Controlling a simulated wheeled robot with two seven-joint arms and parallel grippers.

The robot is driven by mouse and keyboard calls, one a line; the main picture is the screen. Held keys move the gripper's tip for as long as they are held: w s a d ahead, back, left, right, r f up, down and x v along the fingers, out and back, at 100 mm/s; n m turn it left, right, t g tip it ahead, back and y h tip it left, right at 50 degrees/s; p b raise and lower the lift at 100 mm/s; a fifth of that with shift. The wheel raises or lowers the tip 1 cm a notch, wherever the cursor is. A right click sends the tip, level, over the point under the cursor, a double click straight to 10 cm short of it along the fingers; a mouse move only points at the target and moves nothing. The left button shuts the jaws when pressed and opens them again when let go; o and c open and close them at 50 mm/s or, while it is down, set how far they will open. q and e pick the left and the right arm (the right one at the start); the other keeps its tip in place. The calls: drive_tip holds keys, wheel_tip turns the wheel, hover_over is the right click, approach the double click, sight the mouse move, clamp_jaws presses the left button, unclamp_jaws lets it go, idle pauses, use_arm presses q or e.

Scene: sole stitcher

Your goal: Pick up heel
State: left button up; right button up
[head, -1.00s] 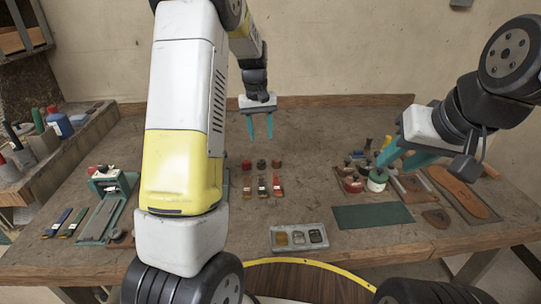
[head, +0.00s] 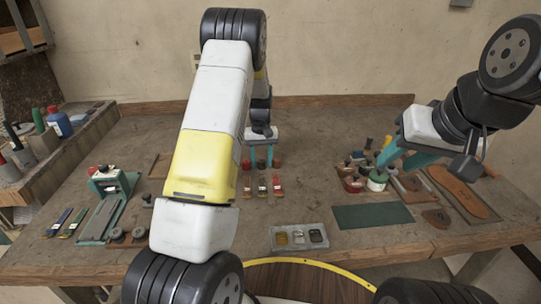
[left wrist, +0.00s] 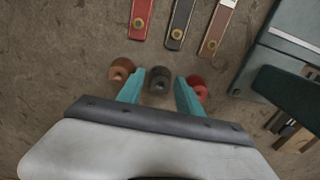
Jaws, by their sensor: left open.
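A small brown rounded piece that looks like the heel (head: 436,218) lies at the front right of the bench, left of the long brown sole (head: 462,190). My left gripper (head: 261,160) is far from it, low at the back middle. In the left wrist view its open teal fingers (left wrist: 160,88) stand on either side of a dark spool (left wrist: 158,76), without visible grip. A brown spool (left wrist: 121,70) and a red spool (left wrist: 196,84) lie just outside the fingers. My right gripper (head: 394,163) is open above the cluster of jars, nearer the heel.
Several straps (head: 262,185) lie in front of the spools. A grey tray (head: 285,247) with small pieces and a green mat (head: 372,216) are at the front. A green-based device (head: 112,182) stands left. Jars including a green one (head: 377,181) crowd the right.

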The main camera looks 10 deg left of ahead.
use_arm(q)
clamp_jaws()
drive_tip(key=shift+r, duration=0.1)
